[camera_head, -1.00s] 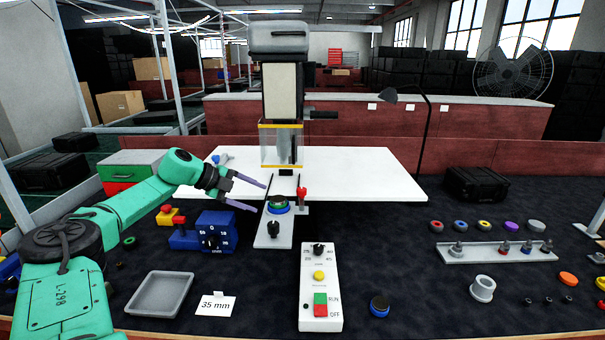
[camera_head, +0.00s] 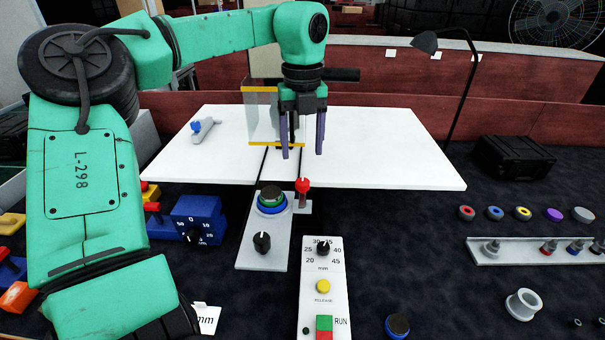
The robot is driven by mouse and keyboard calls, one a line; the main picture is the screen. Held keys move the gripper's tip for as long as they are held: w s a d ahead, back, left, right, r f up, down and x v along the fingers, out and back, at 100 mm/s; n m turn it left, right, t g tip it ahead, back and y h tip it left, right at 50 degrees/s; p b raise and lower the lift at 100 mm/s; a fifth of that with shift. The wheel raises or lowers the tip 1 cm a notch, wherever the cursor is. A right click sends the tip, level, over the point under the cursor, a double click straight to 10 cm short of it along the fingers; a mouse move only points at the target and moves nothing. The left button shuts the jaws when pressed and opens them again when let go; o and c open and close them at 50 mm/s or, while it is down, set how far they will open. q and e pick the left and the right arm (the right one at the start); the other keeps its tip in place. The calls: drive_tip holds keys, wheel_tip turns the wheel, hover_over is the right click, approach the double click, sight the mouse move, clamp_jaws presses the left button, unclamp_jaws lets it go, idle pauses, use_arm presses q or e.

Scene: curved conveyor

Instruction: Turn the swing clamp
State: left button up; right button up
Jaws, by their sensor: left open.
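The swing clamp appears to be the small red-topped post (camera_head: 303,190) at the right edge of a light grey fixture plate (camera_head: 248,255). A round part with a dark green top and a blue ring (camera_head: 271,200) sits on that plate, left of the clamp. A black knob (camera_head: 262,243) stands nearer on the plate. My left gripper (camera_head: 302,154) points down with its two purple fingers apart and empty. In the picture it is just above the red top, apart from it. My right gripper is out of view.
A white control panel (camera_head: 338,268) with a dial and buttons stands in front. A blue dial box (camera_head: 198,220) is to the left. A white table (camera_head: 390,150) and a clear guard (camera_head: 262,112) are behind. A rail with parts (camera_head: 515,252) lies right.

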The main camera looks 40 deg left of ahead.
sight(303, 182)
use_arm(q)
drive_tip(key=f, duration=0.2)
drive_tip(key=f+p, duration=0.1)
drive_tip(key=f, duration=0.2)
drive_tip(key=w+f, duration=0.1)
drive_tip(key=f, duration=0.2)
drive_tip(key=shift+a+f, duration=0.2)
drive_tip(key=shift+a, duration=0.1)
drive_tip(key=shift+s+d+f, duration=0.1)
drive_tip(key=shift+s+f, duration=0.05)
drive_tip(key=shift+f, duration=0.2)
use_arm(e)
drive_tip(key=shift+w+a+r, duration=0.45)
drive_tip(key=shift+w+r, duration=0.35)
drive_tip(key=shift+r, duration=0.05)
use_arm(q)
clamp_jaws()
